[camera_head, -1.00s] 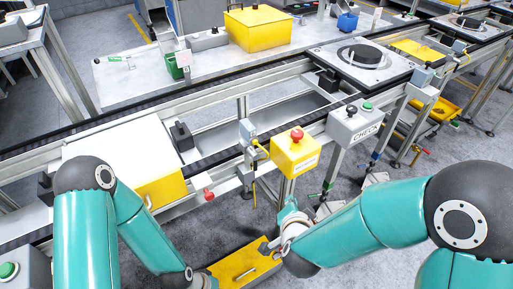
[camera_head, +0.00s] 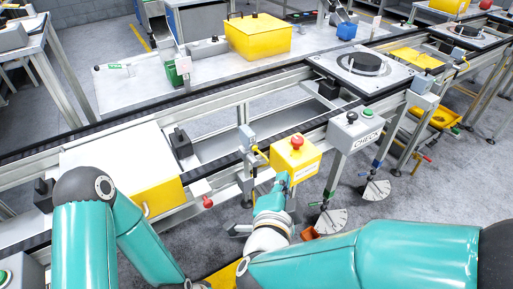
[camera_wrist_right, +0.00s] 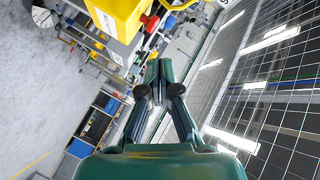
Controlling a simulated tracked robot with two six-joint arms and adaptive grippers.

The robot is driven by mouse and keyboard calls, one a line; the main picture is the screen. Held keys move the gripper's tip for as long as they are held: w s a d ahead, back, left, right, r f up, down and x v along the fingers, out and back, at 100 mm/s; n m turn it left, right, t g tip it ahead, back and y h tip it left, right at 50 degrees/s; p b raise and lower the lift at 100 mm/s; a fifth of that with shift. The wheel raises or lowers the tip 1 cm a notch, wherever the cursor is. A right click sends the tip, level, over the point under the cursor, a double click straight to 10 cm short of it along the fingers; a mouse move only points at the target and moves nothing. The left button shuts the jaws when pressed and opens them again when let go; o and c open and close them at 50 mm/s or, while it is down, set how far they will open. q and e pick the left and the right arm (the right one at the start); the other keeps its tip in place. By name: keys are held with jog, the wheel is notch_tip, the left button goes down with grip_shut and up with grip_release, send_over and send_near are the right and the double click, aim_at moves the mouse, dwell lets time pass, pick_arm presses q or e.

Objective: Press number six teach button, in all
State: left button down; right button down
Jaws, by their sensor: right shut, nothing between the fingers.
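No button marked number six or teach is legible. A yellow box (camera_head: 296,160) with a red mushroom button (camera_head: 298,142) on top stands on a post in front of the conveyor. My right gripper (camera_head: 282,181) is just below the box's front left side, pointing up; whether it touches the box I cannot tell. In the wrist view my right gripper (camera_wrist_right: 153,85) is shut and empty, with a yellow box (camera_wrist_right: 120,15) above left of its tips. A grey CHECK box (camera_head: 357,131) carries a black button (camera_head: 351,117) and a green button (camera_head: 368,115). My left gripper is out of view.
A green button (camera_head: 5,276) shows at the lower left corner. A turntable pallet (camera_head: 365,68) sits at the right.

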aim_at(254, 147)
jog(key=w+a+p, duration=0.1)
jog(key=w+a, duration=0.3)
jog(key=w, duration=0.2)
jog(key=shift+w+a+p, duration=0.15)
jog(key=shift+a+p, duration=0.15)
jog(key=shift+p, duration=0.05)
jog(key=shift+w, duration=0.1)
dwell(1.2)
jog(key=shift+w+a, duration=0.2)
jog(key=shift+w+a, duration=0.3)
jog(key=shift+w, duration=0.05)
dwell(0.9)
dwell(0.3)
jog(key=shift+s+d+b, duration=0.5)
jog(key=shift+s, duration=0.2)
